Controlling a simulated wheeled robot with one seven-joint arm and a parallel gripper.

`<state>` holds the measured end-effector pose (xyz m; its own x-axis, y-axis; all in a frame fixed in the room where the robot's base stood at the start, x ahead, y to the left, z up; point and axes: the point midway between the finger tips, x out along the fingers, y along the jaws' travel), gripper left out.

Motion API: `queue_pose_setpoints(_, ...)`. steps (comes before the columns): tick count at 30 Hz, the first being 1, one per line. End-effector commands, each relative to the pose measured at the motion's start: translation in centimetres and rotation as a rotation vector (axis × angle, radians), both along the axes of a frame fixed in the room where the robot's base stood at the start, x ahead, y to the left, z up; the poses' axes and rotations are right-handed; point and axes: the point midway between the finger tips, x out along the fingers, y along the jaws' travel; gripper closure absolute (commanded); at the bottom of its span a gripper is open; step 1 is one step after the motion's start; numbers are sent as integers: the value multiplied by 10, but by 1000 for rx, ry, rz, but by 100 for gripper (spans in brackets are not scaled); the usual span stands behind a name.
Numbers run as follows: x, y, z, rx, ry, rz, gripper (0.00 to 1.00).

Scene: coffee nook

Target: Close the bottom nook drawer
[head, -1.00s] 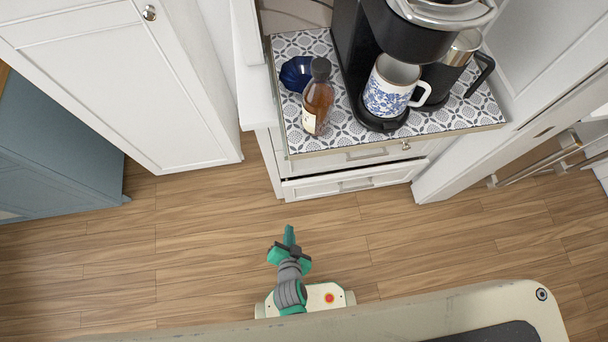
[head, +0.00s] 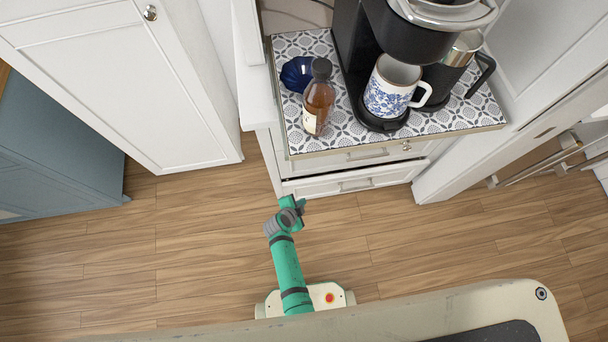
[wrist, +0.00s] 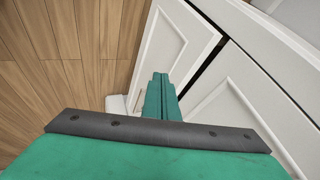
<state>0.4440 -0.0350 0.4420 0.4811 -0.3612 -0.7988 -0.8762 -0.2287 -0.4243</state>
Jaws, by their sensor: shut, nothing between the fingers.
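The white bottom drawer (head: 350,184) is the lowest front of the cabinet under the coffee counter, with a bar handle. A thin dark gap shows along its top edge, so it looks slightly open. My gripper (head: 299,204) is just in front of the drawer's left end, low over the floor. In the wrist view the shut green fingers (wrist: 160,82) point at white panelled fronts with a dark gap between them. The left panel (wrist: 172,42), beside the floor, appears to be the bottom drawer. I cannot tell whether the fingertips touch it.
Above is another drawer (head: 365,156) and a patterned counter (head: 291,43) bearing a coffee machine (head: 350,40), a floral mug (head: 386,94), a brown bottle (head: 318,100) and a blue bowl (head: 297,73). A white cabinet (head: 110,80) stands left. The wooden floor (head: 440,235) is clear.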

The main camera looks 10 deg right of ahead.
Motion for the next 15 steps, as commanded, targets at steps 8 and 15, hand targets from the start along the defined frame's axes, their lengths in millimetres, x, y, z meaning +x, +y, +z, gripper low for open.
queue_pose_setpoints(8, 23, -16, -37, -1, 1, 2, 100)
queue_pose_setpoints(15, 52, -20, -46, 1, -2, 2, 100)
